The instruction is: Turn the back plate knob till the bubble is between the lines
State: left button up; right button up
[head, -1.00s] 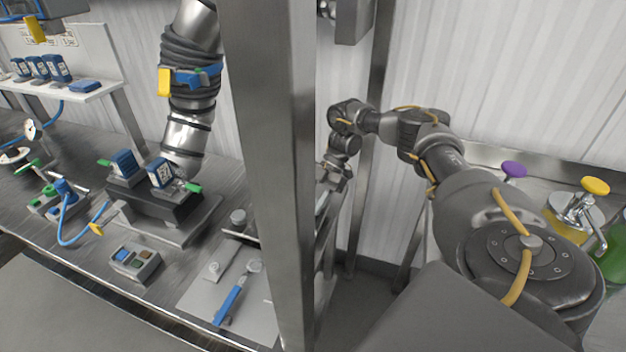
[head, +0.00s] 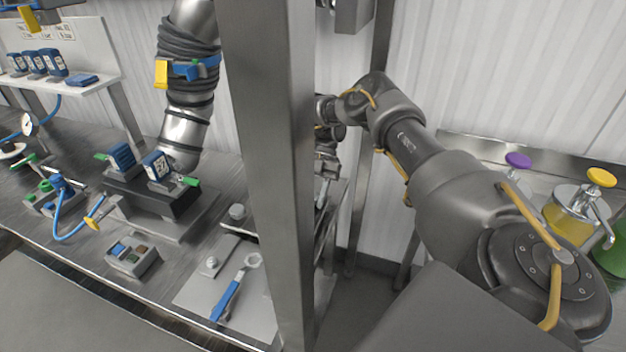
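My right arm comes in from the right and reaches behind the metal post. My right gripper (head: 325,172) shows only in part beside the post's right edge, small and far off, so its fingers cannot be read. A pale plate (head: 195,291) lies on the bench left of the post, with a small metal knob (head: 211,263) on it. Another round metal knob (head: 237,212) stands farther back on a plate partly hidden by the post. I cannot make out a bubble or lines. My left gripper is not in view.
The upright post (head: 268,180) blocks the middle of the view. A blue-handled wrench (head: 228,295) lies on the front plate. A button box (head: 132,259) and a dark machine (head: 155,200) stand to the left. Pump jars (head: 572,222) stand at right.

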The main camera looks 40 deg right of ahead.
jog(key=shift+s+f, duration=0.1)
jog(key=shift+f, duration=0.05)
jog(key=o, duration=0.9)
jog(key=shift+a, duration=0.1)
jog(key=shift+o, duration=0.4)
